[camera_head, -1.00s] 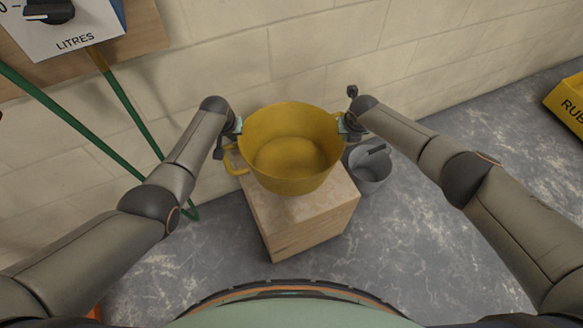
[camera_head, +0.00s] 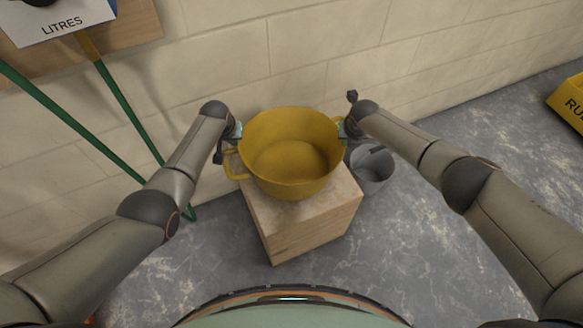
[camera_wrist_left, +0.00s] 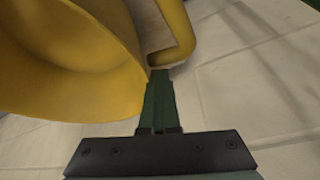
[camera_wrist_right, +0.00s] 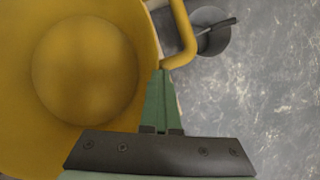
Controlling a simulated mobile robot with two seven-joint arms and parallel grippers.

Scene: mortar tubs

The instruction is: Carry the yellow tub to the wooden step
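The yellow tub (camera_head: 291,160) is upright, above the top of the wooden step (camera_head: 318,212); whether its base touches the step cannot be told. A yellow handle loop (camera_head: 233,169) shows at its left. My left gripper (camera_head: 239,131) is at the tub's left rim and my right gripper (camera_head: 342,129) at its right rim. In the left wrist view the closed fingers (camera_wrist_left: 159,75) meet the tub beside a bent yellow handle. In the right wrist view the closed fingers (camera_wrist_right: 160,75) do the same. The exact grip points are partly hidden.
A grey bucket (camera_head: 371,172) stands on the floor just right of the step. A block wall (camera_head: 320,50) runs behind. Green poles (camera_head: 120,110) lean at the left. A yellow box (camera_head: 570,100) is at the far right.

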